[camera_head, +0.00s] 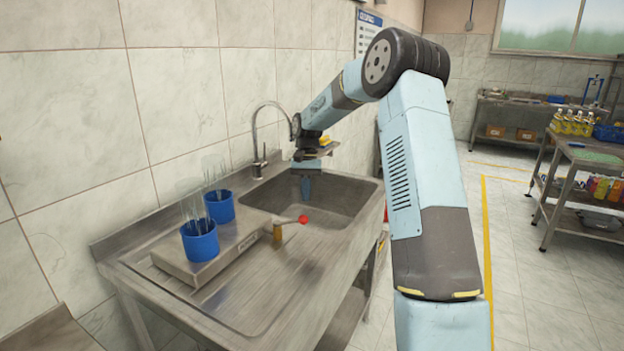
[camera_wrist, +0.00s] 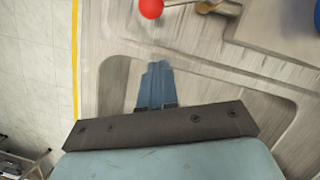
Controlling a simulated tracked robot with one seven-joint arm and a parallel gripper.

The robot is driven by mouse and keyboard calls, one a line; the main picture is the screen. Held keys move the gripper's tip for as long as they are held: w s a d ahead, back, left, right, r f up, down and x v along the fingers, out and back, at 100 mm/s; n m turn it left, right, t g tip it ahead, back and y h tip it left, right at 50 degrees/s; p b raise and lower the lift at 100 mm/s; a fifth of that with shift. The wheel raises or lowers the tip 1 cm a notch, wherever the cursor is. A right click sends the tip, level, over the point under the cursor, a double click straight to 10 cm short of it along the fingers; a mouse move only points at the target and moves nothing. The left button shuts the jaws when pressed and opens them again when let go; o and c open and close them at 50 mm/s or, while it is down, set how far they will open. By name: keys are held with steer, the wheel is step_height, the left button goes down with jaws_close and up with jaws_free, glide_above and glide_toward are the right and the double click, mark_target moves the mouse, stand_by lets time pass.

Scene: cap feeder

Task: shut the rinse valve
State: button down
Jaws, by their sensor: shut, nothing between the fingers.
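The rinse valve has a brass body (camera_head: 277,231) at the side of a steel rinser platform. Its lever (camera_head: 288,220) sticks out sideways toward the sink and ends in a red ball knob (camera_head: 302,219). The knob (camera_wrist: 151,8) also shows at the top edge of the wrist view, with part of the brass body (camera_wrist: 222,7) to its right. My gripper (camera_head: 305,196) hangs over the sink basin, beyond the knob. Its blue fingers (camera_wrist: 158,68) are together and empty, apart from the knob.
Blue cups (camera_head: 200,241) with clear tubes stand on the platform (camera_head: 172,262), left of the valve. A curved faucet (camera_head: 258,150) rises behind my gripper. The sink basin (camera_head: 345,205) is empty. Tiled wall closes the left side.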

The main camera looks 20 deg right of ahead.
steer(key=s, duration=0.1)
steer(key=s+a+f, duration=0.1)
steer(key=s+f, duration=0.1)
steer(key=s, duration=0.1)
steer(key=shift+a, duration=0.3)
